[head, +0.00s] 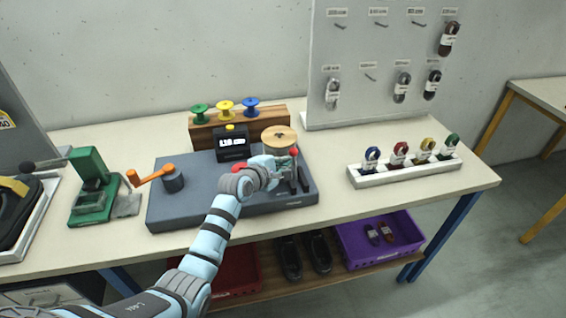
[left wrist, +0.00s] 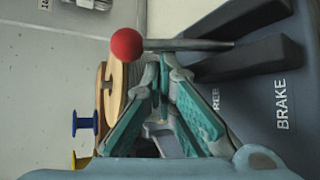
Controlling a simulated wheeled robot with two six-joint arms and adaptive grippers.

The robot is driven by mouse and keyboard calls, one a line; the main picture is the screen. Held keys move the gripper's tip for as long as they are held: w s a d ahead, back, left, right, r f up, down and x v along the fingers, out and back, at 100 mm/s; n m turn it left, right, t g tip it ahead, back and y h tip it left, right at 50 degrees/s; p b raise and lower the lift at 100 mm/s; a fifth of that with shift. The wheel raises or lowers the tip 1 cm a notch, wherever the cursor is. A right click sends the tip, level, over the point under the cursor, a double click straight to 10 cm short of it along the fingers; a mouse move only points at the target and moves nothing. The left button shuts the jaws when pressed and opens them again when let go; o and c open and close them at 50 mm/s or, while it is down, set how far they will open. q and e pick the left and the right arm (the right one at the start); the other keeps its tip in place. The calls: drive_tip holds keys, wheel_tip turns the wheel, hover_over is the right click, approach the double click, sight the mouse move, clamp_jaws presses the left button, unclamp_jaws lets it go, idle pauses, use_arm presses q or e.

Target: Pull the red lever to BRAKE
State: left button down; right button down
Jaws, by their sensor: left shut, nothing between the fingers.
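The red lever's ball knob (head: 293,151) shows in the head view at the right part of the grey machine base (head: 190,212). In the left wrist view the red knob (left wrist: 127,45) sits on a metal rod that runs right to dark upright plates (left wrist: 250,58). FREE and BRAKE labels (left wrist: 283,103) are on the base; in this picture the knob is on the FREE side. My left gripper (head: 284,164) is shut and empty, its teal fingertips (left wrist: 165,64) just beside the rod. I cannot tell whether they touch it. My right gripper is out of view.
On the base stand an orange crank (head: 150,175), a black counter (head: 232,143) and a wooden spool (head: 279,138). A rack of coloured spools (head: 200,133) is behind. A white tray of bundles (head: 405,171) stands right, with clear tabletop around it.

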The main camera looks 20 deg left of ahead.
use_arm(q)
drive_tip(key=shift+s+d+r+m+t, duration=0.1)
drive_tip(key=shift+s+m+t, duration=0.2)
drive_tip(key=shift+t, duration=0.1)
drive_tip(key=shift+s+d+m+t+b, duration=0.2)
drive_tip(key=shift+m+t+b, duration=0.2)
drive_tip(key=shift+t+b, duration=0.15)
drive_tip(key=s+m+t+b, duration=0.1)
drive_tip(key=m+t+b, duration=0.1)
drive_tip(key=b, duration=0.3)
drive_tip(key=s+d+m+t+b, duration=0.1)
drive_tip(key=t+b, duration=0.1)
drive_tip(key=b, duration=0.4)
drive_tip(key=s+d+m+t+h+b, duration=0.1)
drive_tip(key=m+t+b, duration=0.1)
drive_tip(key=b, duration=0.4)
drive_tip(key=shift+s+d+m, duration=0.1)
drive_tip(key=shift+s+m, duration=0.15)
drive_tip(key=shift+m, duration=0.05)
drive_tip(key=shift+s+d+r+b, duration=0.15)
drive_tip(key=shift+s+r+b, duration=0.05)
drive_tip(key=shift+b, duration=0.35)
drive_tip(key=shift+s, duration=0.15)
